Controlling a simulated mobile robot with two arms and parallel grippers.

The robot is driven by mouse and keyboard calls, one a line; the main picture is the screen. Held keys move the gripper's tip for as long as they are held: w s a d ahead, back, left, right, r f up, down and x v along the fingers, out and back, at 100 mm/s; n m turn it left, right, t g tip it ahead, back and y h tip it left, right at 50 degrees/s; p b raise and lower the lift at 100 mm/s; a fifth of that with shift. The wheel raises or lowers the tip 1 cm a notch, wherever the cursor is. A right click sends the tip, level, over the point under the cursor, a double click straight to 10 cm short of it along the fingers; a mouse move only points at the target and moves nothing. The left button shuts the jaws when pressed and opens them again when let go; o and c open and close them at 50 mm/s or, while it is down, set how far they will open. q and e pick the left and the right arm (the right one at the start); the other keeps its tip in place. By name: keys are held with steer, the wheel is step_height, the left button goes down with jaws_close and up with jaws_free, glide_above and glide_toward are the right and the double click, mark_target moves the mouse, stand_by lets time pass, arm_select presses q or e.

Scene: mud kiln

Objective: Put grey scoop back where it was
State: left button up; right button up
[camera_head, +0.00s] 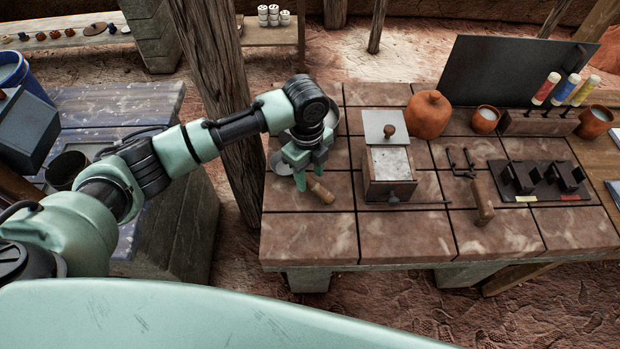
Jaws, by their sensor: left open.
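The grey scoop (281,163) lies on the tiled table near its left edge. Its wooden handle (321,191) points toward the front right. My left gripper (308,179) points down over the scoop, with its green fingers apart around the part between scoop head and handle. The fingers hide that middle part, and I cannot tell whether they touch it. My right gripper is out of view.
A wooden post (240,155) stands close to the table's left edge. The front tiles (330,238) are clear.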

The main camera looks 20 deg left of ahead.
mark_target(309, 178)
arm_select(q)
step_height(309, 178, up, 10)
steer(key=shift+a+b, duration=0.2)
steer(key=shift+b, duration=0.15)
steer(key=shift+w+f, duration=0.1)
